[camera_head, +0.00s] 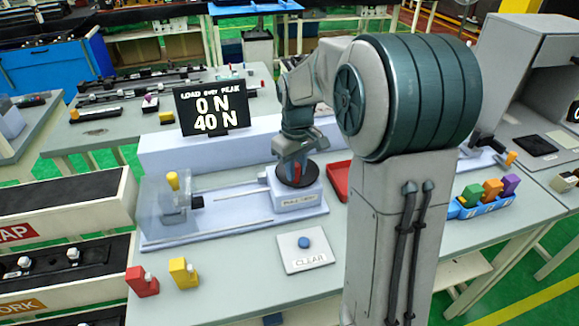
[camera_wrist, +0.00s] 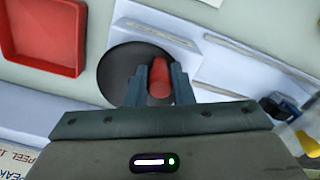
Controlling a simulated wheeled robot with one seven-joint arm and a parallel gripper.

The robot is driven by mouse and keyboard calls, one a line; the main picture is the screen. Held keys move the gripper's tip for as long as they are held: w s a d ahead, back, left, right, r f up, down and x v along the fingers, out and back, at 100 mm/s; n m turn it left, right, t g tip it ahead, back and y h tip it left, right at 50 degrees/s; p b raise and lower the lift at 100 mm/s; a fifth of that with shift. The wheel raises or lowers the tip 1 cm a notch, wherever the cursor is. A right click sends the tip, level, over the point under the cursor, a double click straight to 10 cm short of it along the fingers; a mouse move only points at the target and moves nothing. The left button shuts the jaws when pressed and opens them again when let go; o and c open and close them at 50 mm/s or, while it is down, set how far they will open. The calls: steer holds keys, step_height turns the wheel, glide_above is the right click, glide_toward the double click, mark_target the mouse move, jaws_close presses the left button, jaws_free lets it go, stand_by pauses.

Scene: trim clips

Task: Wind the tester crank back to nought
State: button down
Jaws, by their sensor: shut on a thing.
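The tester (camera_head: 275,225) is a pale blue bench unit with a long rail. Its crank is a black disc (camera_wrist: 116,76) with an upright red handle (camera_wrist: 159,80), seen from above in the wrist view. My gripper (camera_wrist: 157,84) is shut on the red handle, one finger on each side. In the head view my gripper (camera_head: 297,168) reaches down onto the crank at the rail's right end, hiding part of it. The display (camera_head: 211,107) reads load 0 N over peak 40 N.
A clear shield with a yellow knob (camera_head: 172,181) stands at the rail's left end. A CLEAR pad with a blue button (camera_head: 304,242) lies in front. A red tray (camera_wrist: 45,38) sits beside the crank. Red (camera_head: 141,281) and yellow (camera_head: 183,273) clips stand at the front left.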

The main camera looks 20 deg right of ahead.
steer(key=shift+s+d+r+n, duration=0.1)
steer(key=shift+d+n, duration=0.35)
steer(key=shift+n, duration=0.6)
steer(key=shift+d+n, duration=0.4)
steer(key=shift+n, duration=0.65)
steer(key=c, duration=1.3)
jaws_free()
steer(key=shift+o, duration=0.2)
step_height(320, 180, up, 14)
